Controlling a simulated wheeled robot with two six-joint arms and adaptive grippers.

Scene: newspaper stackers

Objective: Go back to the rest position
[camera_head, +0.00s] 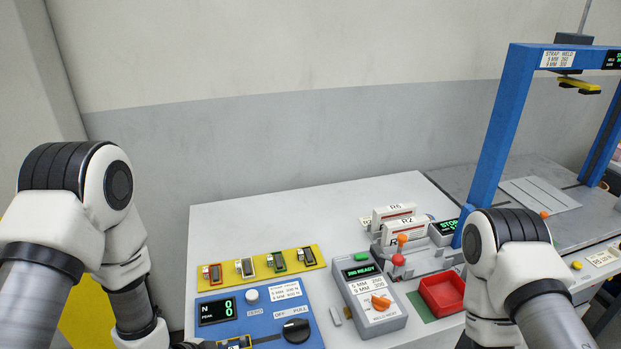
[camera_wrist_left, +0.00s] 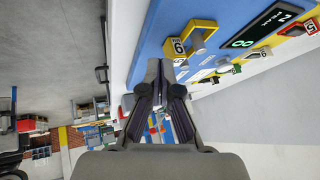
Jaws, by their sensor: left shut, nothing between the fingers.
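My left gripper (camera_wrist_left: 160,70) shows in the left wrist view, its dark fingers together and holding nothing. Its tips are close to the edge of the blue panel with a yellow-framed part marked 6 (camera_wrist_left: 178,47). In the head view my left arm comes in from the left and bends down past the bottom edge, so its gripper cannot be made out. My right arm stands at the right, bent down over the table front; its gripper is out of view.
A white table (camera_head: 330,215) carries a blue gauge panel (camera_head: 265,307), a yellow rack (camera_head: 213,282), a grey weld box (camera_head: 370,295) and a red tray (camera_head: 440,292). A blue frame (camera_head: 500,125) rises at the right. The table's back left is clear.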

